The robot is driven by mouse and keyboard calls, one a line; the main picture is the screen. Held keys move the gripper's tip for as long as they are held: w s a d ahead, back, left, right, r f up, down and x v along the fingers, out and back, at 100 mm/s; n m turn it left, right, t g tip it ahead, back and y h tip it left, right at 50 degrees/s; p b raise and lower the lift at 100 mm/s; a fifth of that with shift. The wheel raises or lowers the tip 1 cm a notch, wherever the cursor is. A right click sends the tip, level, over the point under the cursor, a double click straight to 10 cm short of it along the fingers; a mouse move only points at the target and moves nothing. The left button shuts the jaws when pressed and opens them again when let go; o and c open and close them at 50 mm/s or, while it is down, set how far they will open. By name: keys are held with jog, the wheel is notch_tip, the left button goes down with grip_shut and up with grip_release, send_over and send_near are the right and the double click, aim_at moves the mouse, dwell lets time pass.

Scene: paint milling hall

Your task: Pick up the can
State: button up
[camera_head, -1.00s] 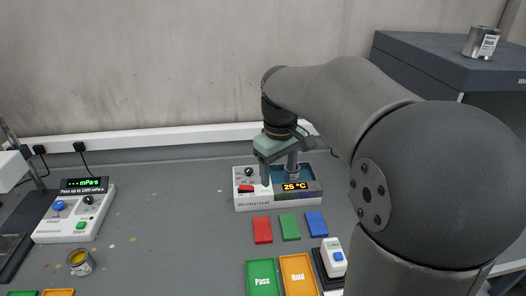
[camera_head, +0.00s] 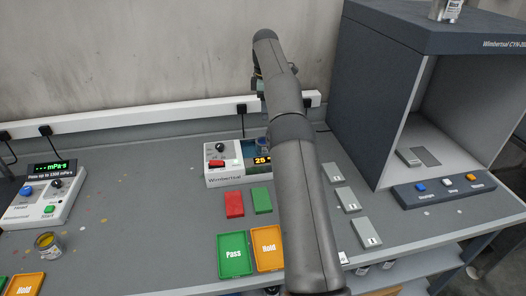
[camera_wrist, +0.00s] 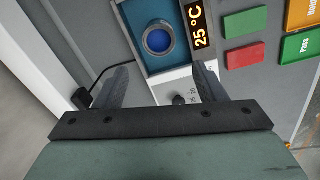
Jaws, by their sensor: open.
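A round can with blue contents and a grey rim (camera_wrist: 158,40) sits in the blue well of the white bath unit, which shows 25 °C (camera_head: 224,175). My gripper (camera_wrist: 160,80) is open and empty in the wrist view; the can is ahead of its fingertips, not between them. In the head view my arm hides most of the gripper (camera_head: 259,88), which is above and behind the bath. A small can with yellow contents (camera_head: 48,245) stands on the bench at the left. Another labelled can (camera_head: 447,10) stands on the dark cabinet, cut by the frame edge.
Green Pass (camera_head: 234,268) and orange Hold (camera_head: 267,261) trays lie in front of the bath, with red (camera_head: 234,210) and green (camera_head: 261,206) blocks behind them. The dark open-fronted cabinet (camera_head: 430,42) stands right. A viscosity unit (camera_head: 42,212) is left.

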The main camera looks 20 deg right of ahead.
jog(key=shift+w+a+f, duration=0.1)
jog(key=shift+f, duration=3.7)
jog(key=shift+w+a+f, duration=0.1)
jog(key=shift+f, duration=3.7)
jog(key=c, duration=0.8)
jog(key=shift+c, duration=0.6)
jog(key=shift+r, duration=0.15)
